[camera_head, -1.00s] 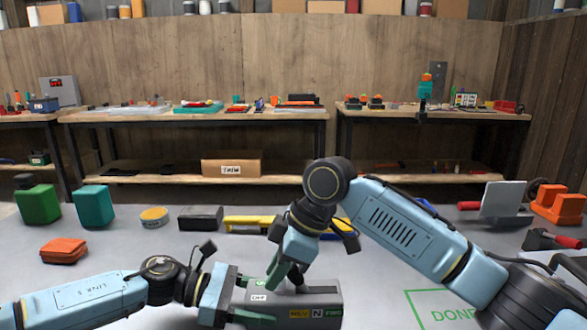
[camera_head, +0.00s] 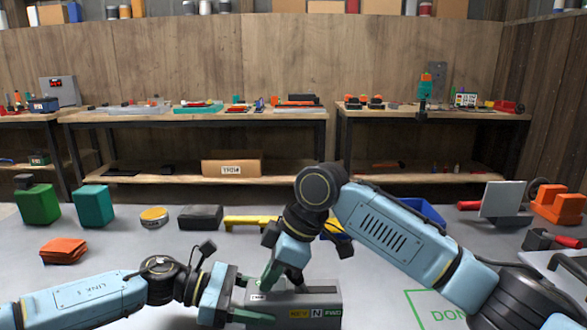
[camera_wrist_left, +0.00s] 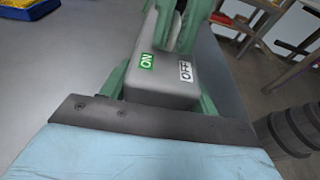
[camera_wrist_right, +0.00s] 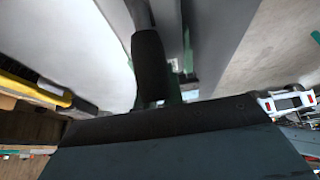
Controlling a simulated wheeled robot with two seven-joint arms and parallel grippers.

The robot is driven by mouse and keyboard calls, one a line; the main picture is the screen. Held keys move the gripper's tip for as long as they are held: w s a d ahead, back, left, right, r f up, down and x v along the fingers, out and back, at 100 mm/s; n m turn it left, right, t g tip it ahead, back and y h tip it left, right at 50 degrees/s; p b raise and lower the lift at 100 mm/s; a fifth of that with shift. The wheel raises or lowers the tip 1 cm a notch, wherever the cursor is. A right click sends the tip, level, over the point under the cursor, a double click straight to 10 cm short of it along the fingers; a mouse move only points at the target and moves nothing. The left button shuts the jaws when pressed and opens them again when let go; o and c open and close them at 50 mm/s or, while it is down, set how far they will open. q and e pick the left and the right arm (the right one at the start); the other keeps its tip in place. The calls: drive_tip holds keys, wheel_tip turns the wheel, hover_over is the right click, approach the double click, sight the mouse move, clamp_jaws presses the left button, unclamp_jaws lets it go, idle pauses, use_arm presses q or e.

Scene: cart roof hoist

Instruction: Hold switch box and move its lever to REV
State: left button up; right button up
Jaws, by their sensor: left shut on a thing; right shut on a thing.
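The grey switch box (camera_head: 328,298) lies on the table at the bottom centre of the head view, its front marked REV, N and FWD. My left gripper (camera_head: 245,301) is shut on the box's left end. In the left wrist view its green fingers flank the box (camera_wrist_left: 165,92), whose ON and OFF labels show. My right gripper (camera_head: 279,274) is above the box, over its left part. In the right wrist view it is shut on a dark upright grip (camera_wrist_right: 150,65), seemingly the lever. The lever's foot is hidden, so its exact setting cannot be told.
A green canister (camera_head: 38,205), a teal canister (camera_head: 93,206), a yellow tin (camera_head: 153,217) and a dark box (camera_head: 200,217) stand behind. A blue bin (camera_head: 425,211) is partly behind my right arm. A green DONE outline (camera_head: 430,292) marks free table at right.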

drive_tip(key=shift+f, duration=0.1)
drive_tip(key=shift+a+f, duration=0.25)
drive_tip(key=shift+a, duration=0.4)
use_arm(q)
drive_tip(key=shift+d, duration=0.1)
drive_tip(key=shift+s, duration=0.1)
use_arm(e)
drive_tip(key=shift+s+a+f, duration=0.1)
drive_tip(key=shift+a+f, duration=0.05)
drive_tip(key=shift+a, duration=0.05)
